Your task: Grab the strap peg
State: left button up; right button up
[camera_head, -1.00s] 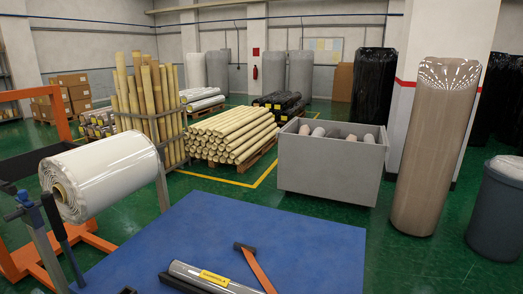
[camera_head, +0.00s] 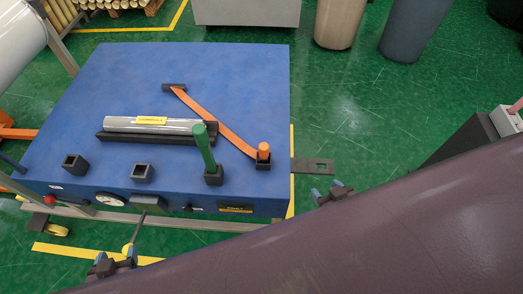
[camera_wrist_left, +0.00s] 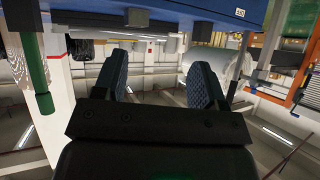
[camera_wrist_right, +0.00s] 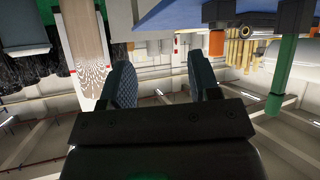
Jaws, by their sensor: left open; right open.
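The strap peg looks to be the short orange peg (camera_head: 263,150) upright in a black socket at the blue table's right front corner, at the near end of the orange strap (camera_head: 215,122). My right gripper (camera_head: 333,192) is open and empty, to the right of the table and nearer than the peg. In the right wrist view, upside down, the orange peg (camera_wrist_right: 216,42) shows beyond my right gripper (camera_wrist_right: 160,72). My left gripper (camera_head: 113,264) is open and empty in front of the table's front edge; it also shows in the left wrist view (camera_wrist_left: 160,72).
A green peg (camera_head: 204,148) stands in a socket left of the orange peg. A wrapped tube (camera_head: 155,125) lies in a black cradle behind it. Two empty square sockets (camera_head: 75,162) are at the blue table's (camera_head: 110,90) front left.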

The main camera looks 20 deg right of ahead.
aim_at(264, 147)
jog(key=i+j+z, duration=0.1)
jog(key=j+z, duration=0.25)
jog(key=j, duration=0.35)
jog(key=j+z, duration=0.35)
jog(key=j, duration=0.3)
jog(key=j+z, duration=0.3)
jog(key=j, duration=0.4)
